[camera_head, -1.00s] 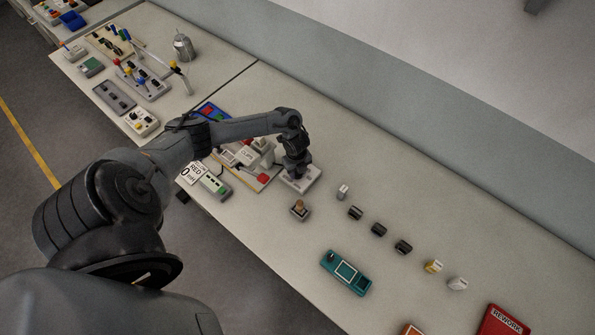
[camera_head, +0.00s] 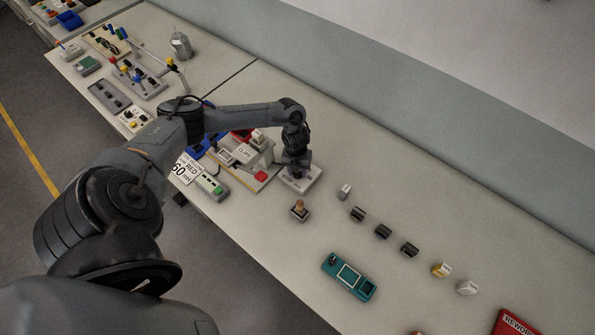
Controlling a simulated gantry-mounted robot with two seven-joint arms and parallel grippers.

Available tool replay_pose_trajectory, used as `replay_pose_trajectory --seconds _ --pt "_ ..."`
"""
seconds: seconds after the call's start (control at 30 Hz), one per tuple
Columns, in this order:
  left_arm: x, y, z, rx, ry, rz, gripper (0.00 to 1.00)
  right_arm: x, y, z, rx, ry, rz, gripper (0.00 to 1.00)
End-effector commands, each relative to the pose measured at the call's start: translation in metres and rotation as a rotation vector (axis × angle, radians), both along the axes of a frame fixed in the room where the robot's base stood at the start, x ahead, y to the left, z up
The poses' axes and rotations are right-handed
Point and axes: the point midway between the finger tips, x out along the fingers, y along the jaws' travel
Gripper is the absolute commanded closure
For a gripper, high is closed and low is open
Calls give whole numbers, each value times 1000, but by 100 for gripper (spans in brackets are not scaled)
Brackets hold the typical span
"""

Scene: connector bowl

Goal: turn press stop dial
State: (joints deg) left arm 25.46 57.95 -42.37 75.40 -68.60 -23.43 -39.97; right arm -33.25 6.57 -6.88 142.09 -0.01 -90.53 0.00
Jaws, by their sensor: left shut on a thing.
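A pale box (camera_head: 309,182) sits on the bench near the middle of the view. My left gripper (camera_head: 297,171) points down onto its top and is shut on what is most likely the dial there. The fingers and wrist hide the dial, so its turn angle cannot be seen. My right gripper is out of view.
Left of the box is a board with a red button (camera_head: 261,176) and a green-buttoned unit (camera_head: 211,186). A small brown-topped knob (camera_head: 299,209) stands in front. Several small connectors (camera_head: 383,232) and a teal device (camera_head: 349,277) lie to the right. Bare bench lies behind.

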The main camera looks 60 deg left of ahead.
Motion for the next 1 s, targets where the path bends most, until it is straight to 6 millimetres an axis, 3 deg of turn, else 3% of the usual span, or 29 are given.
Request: replay_pose_trajectory --seconds 0.53,0.57,0.7,1.0 --pt "0 0 1 -1 -1 -29 91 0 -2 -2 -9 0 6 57" --pt "0 0 1 -1 -1 -29 57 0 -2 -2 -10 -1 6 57" --pt "0 0 1 -1 -1 -29 36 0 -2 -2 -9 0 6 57" --pt "0 0 1 0 -1 -28 35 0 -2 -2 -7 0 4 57"
